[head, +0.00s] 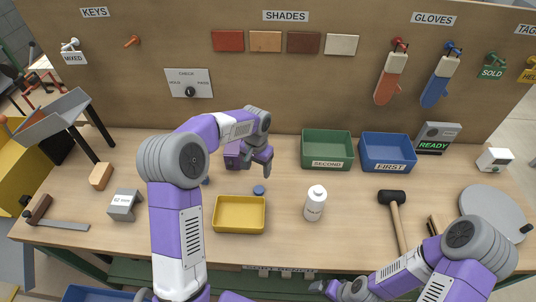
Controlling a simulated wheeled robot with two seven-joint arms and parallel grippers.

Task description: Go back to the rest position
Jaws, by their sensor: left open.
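My left arm rises from the bottom and bends over the table. Its left gripper (257,166) points down above the bench, behind the yellow tray (239,230) and left of the green bin. Its jaws are open and I see nothing between them. My right gripper (335,288) is low at the bottom edge, in front of the bench. It is small and partly cut off, so its jaws are unclear. No held object shows there.
The green bin (327,165) and blue bin (388,168) stand at the back. A white bottle (315,204), a mallet (393,198) and a grey block (123,205) stand or lie around. The bench (350,230) is clear between bottle and mallet.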

